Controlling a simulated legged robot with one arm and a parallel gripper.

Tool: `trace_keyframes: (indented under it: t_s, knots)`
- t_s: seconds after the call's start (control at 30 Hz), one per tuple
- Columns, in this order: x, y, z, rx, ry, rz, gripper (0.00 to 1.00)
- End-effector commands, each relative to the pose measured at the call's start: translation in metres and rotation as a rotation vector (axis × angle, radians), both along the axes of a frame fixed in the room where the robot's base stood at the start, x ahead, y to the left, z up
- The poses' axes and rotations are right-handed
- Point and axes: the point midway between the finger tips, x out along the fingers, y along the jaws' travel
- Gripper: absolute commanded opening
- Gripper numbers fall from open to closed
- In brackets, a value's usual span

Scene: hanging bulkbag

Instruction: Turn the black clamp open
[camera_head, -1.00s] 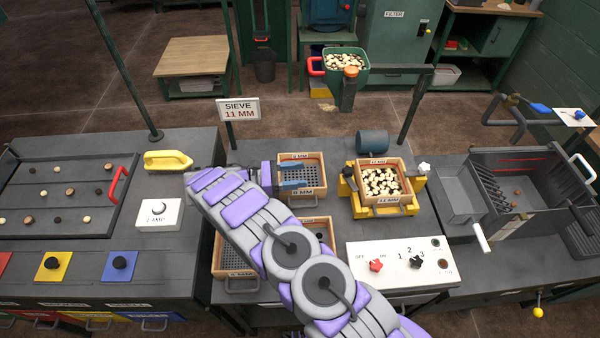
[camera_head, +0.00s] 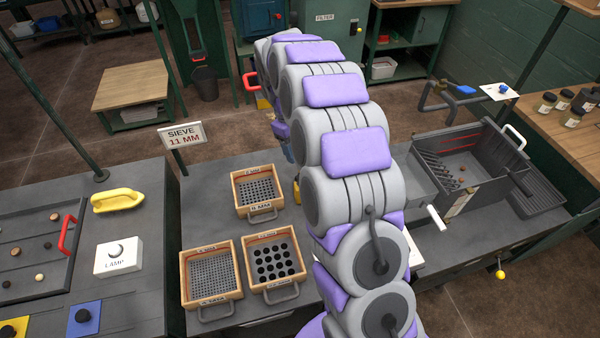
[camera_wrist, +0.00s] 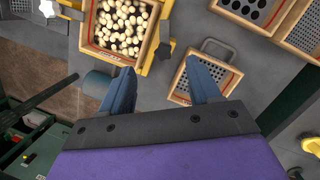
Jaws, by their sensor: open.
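In the wrist view, the shaker's sieve box (camera_wrist: 90,45) is full of pale pieces and has yellow brackets at its sides. A star-shaped knob (camera_wrist: 163,50) sits beside its right bracket, just ahead of the space between my fingertips; its colour is hard to tell here. A white star knob (camera_wrist: 47,9) is on the opposite side. My gripper (camera_wrist: 160,70) is open with nothing between its blue fingers, above the bench. In the head view my arm hides the shaker, the knobs and most of the gripper.
An empty sieve (camera_head: 258,192) stands on the bench, partly under my right finger in the wrist view. Two more sieves (camera_head: 211,272) (camera_head: 274,262) are nearer. A dark cylinder (camera_wrist: 98,83) lies near my left finger. The SIEVE 11 MM sign (camera_head: 182,135) stands behind.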

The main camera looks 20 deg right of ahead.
Motion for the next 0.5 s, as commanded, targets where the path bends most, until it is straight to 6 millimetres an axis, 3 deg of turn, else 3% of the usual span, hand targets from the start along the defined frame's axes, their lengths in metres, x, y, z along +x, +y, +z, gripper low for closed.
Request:
trace_keyframes:
  t_s: [0.03, 0.23, 0.37, 0.5]
  knots:
    - [0.002, -0.004, 0.015, 0.042, -0.048, -0.046, 0.62]
    - [0.005, -0.008, 0.043, 0.145, -0.146, -0.151, 0.62]
    - [0.006, -0.008, 0.042, 0.160, -0.160, -0.165, 0.62]
    - [0.006, -0.007, 0.025, 0.159, -0.156, -0.165, 0.62]
